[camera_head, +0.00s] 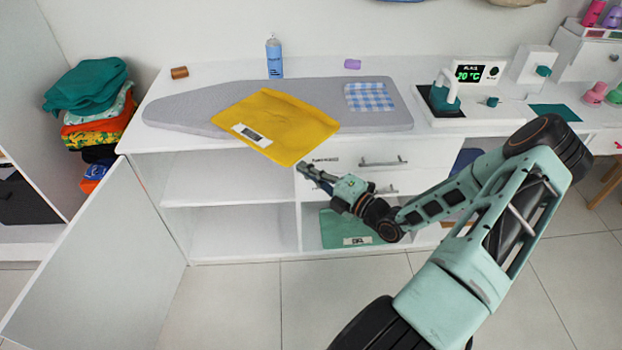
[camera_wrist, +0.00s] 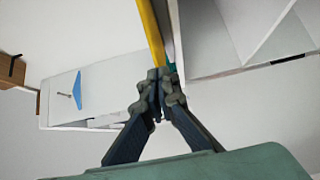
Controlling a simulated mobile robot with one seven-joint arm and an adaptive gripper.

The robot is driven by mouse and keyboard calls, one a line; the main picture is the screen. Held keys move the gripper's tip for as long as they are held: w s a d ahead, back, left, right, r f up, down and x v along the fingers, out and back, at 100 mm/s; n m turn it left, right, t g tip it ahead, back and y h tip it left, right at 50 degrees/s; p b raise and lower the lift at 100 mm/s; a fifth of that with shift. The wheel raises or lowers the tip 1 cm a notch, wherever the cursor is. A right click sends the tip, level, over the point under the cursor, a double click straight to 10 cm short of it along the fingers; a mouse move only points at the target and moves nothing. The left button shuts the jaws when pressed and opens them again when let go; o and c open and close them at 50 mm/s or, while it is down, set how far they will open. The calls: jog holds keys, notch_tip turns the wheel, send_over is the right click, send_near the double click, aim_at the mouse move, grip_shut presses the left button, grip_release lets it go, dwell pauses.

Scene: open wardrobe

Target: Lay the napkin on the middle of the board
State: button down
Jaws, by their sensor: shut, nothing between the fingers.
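The grey ironing board (camera_head: 185,107) lies flat along the white counter. A blue-and-white checked cloth (camera_head: 369,97), which looks like the napkin, lies flat on the board's right part. A larger yellow cloth (camera_head: 285,115) with a white label lies across the board's middle. Its near corner hangs over the counter's front edge. My gripper (camera_head: 305,170) is shut and empty, just below that corner in front of the cabinet. In the wrist view my gripper's closed fingertips (camera_wrist: 160,83) are near the lower end of a yellow strip (camera_wrist: 152,32); I cannot tell if they touch.
A blue spray can (camera_head: 274,58), a brown block (camera_head: 180,72) and a purple piece (camera_head: 353,64) stand behind the board. An iron (camera_head: 447,92) on its stand is to the right. The cabinet door (camera_head: 105,255) is open at left. Drawers (camera_head: 350,162) are beside my gripper.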

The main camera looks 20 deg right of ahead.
aim_at(303, 135)
jog(key=shift+w+d, duration=0.1)
jog(key=shift+w, duration=0.15)
jog(key=w+d, duration=0.1)
jog(key=w, duration=0.3)
jog(key=w+d, duration=0.2)
jog(key=w, duration=0.2)
jog(key=w+d, duration=0.1)
jog(key=w, duration=0.4)
jog(key=shift+w+d+b, duration=0.1)
jog(key=shift+d+b, duration=0.05)
jog(key=shift+b, duration=0.25)
